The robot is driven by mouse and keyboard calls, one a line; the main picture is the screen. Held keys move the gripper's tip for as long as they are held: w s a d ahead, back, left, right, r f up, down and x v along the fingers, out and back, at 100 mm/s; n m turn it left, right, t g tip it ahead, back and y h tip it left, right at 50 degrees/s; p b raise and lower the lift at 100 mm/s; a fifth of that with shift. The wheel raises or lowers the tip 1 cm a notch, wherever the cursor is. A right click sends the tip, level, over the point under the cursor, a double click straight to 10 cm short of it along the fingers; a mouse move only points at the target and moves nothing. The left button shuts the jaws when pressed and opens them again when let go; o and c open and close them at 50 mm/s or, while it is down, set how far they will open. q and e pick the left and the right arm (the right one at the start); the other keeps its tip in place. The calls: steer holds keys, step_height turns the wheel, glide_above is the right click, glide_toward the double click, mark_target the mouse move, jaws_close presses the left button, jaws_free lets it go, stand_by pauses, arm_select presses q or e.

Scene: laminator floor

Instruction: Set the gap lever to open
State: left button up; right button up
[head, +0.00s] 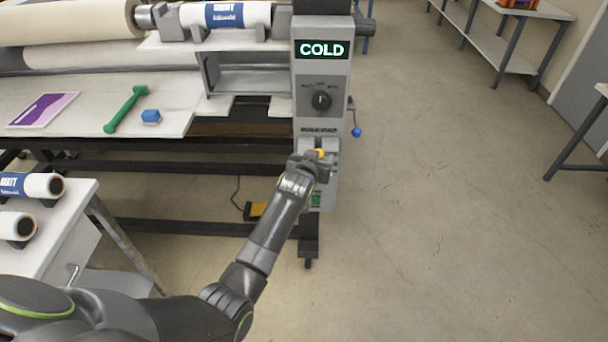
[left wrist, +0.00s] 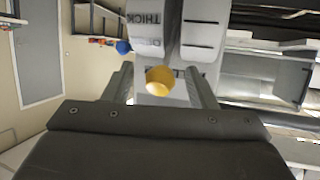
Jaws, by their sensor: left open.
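The laminator's end column (head: 320,80) stands at the centre top of the head view. Low on its front is a lever with a yellow knob (head: 320,153). In the left wrist view the yellow knob (left wrist: 160,80) sits between the fingertips of my left gripper (left wrist: 160,88), with a gap on each side. The word THICK shows on the plate behind it; other lettering is partly hidden. In the head view my left gripper (head: 312,163) is open at the column's front and partly covers the lever. My right gripper is not in view.
A dial (head: 321,100) and a COLD display (head: 322,50) are above the lever. A blue-knobbed lever (head: 356,131) sticks out at the column's right. A side table (head: 85,225) with rolls stands at left.

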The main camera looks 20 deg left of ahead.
arm_select(q)
steer(key=b+v, duration=0.1)
steer(key=v, duration=1.3)
steer(key=shift+b, duration=0.4)
steer(key=s+a+f+g+b, duration=0.1)
steer(key=s+f+g, duration=0.1)
steer(key=f, duration=0.9)
steer(key=s+a+f+g, duration=0.1)
steer(key=s+f+g, duration=0.1)
steer(key=f, duration=0.9)
steer(key=s+a+f+g+b, duration=0.1)
steer(key=s+f, duration=0.4)
steer(key=f, duration=0.3)
steer(key=s+a+f+g, duration=0.2)
steer(key=s+f, duration=0.3)
steer(key=f, duration=0.3)
steer(key=s+a+f+g, duration=0.2)
steer(key=s+f, duration=0.4)
steer(key=s, duration=0.6)
steer(key=s+a+f+g+b, duration=0.1)
steer(key=s+a+f, duration=0.2)
steer(key=s+f, duration=0.4)
steer(key=s+a+f+g+y, duration=0.1)
steer(key=s+f, duration=0.5)
steer(key=s, duration=1.1)
steer(key=shift+a+f+g+b, duration=0.15)
steer(key=shift+a+g+b, duration=0.15)
steer(key=shift+a+g, duration=0.5)
steer(key=shift+w, duration=0.15)
